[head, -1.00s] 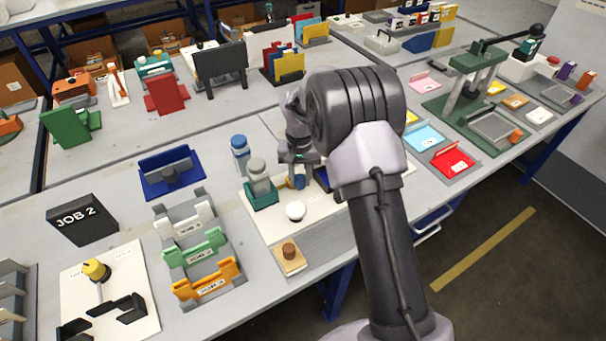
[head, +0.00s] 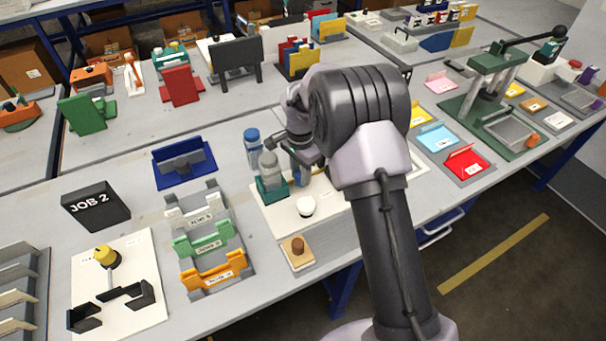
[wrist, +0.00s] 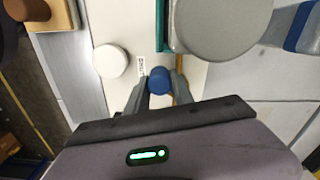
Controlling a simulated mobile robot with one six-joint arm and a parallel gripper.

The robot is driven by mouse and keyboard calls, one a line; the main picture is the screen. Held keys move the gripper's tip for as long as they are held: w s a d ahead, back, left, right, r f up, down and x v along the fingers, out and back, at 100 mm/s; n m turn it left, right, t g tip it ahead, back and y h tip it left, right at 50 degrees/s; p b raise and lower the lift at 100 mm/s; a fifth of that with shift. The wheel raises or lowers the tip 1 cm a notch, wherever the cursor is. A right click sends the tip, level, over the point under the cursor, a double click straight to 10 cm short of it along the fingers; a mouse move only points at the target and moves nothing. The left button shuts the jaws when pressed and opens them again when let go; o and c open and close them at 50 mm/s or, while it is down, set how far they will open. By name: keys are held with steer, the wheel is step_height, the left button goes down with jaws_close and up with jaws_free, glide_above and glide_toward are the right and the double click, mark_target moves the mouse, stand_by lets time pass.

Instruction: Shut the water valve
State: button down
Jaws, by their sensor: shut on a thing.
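A blue round knob (wrist: 160,80), which looks like the water valve, stands on a white board (wrist: 115,20). My gripper (wrist: 160,88) points down at it, with one finger on each side, shut on it. In the head view the blue piece (head: 300,174) shows below my gripper (head: 302,165), partly covered by it. A thin orange-yellow bar (wrist: 182,62) lies beside the right finger in the wrist view. The valve's base and its exact turn are hidden.
Close by are a grey-topped jar (head: 268,170) in a teal holder, a blue-capped bottle (head: 252,146), a white dome (head: 305,207) and a brown-handled block (head: 297,246). Coloured racks (head: 205,240) stand left. A green press (head: 490,95) stands right.

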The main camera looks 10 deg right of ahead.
steer(key=shift+w+a+m, duration=0.1)
steer(key=shift+m, duration=0.3)
steer(key=c, duration=1.1)
jaws_free()
step_height(320, 180, up, 18)
steer(key=p, duration=0.6)
steer(key=shift+f, duration=0.25)
